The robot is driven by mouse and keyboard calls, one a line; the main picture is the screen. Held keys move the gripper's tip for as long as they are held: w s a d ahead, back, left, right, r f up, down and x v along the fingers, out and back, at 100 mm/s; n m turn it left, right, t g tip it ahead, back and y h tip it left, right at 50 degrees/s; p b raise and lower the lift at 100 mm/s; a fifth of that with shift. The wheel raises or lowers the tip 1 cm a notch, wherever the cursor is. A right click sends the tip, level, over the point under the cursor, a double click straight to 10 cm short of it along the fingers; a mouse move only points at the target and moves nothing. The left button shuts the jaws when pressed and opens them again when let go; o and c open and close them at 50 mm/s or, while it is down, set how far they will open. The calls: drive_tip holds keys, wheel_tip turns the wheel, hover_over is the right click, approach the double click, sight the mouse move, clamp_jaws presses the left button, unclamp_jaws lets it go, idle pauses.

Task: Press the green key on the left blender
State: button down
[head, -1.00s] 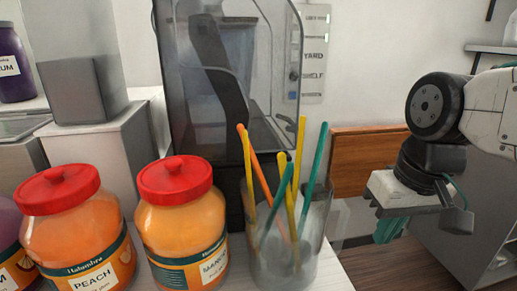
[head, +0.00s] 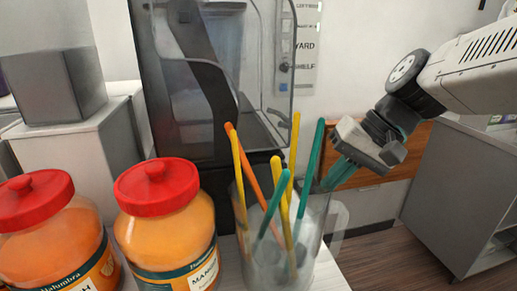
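A blender with a clear sound cover and black back (head: 190,100) stands at the centre behind the jars and straws. It is the only blender I see, so I cannot tell whether it is the left one. Its lower front is hidden by the mango jar and straw cup, and I see no green key. My gripper (head: 338,174) is to the right of the blender, pointing down and left with its teal fingertips close to the straw tops in the picture. I see nothing held, but the gap between its fingers is not clear.
A clear cup (head: 310,235) of orange, yellow and teal straws (head: 313,155) stands in front of the blender. Red-lidded mango (head: 170,235) and peach (head: 50,240) jars stand left of it. A grey block (head: 55,88) sits behind them. A grey cabinet (head: 450,200) stands right, beyond open floor.

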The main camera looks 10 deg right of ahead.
drive_tip(key=w+a+m+t+y, duration=0.25)
drive_tip(key=w+m+y, duration=0.25)
drive_tip(key=w, duration=0.9)
drive_tip(key=w+d+f+m+t, duration=0.3)
drive_tip(key=w+d+m+t, duration=0.3)
drive_tip(key=w, duration=0.6)
drive_tip(key=shift+d+m+y, duration=0.3)
drive_tip(key=shift+d+m, duration=0.3)
drive_tip(key=shift+t, duration=0.25)
drive_tip(key=a+f, duration=0.2)
drive_tip(key=a, duration=0.6)
drive_tip(key=shift+a+f, duration=0.25)
drive_tip(key=shift+f, duration=0.15)
drive_tip(key=shift+a, duration=0.1)
drive_tip(key=shift+a+f, duration=0.1)
drive_tip(key=shift+a, duration=0.15)
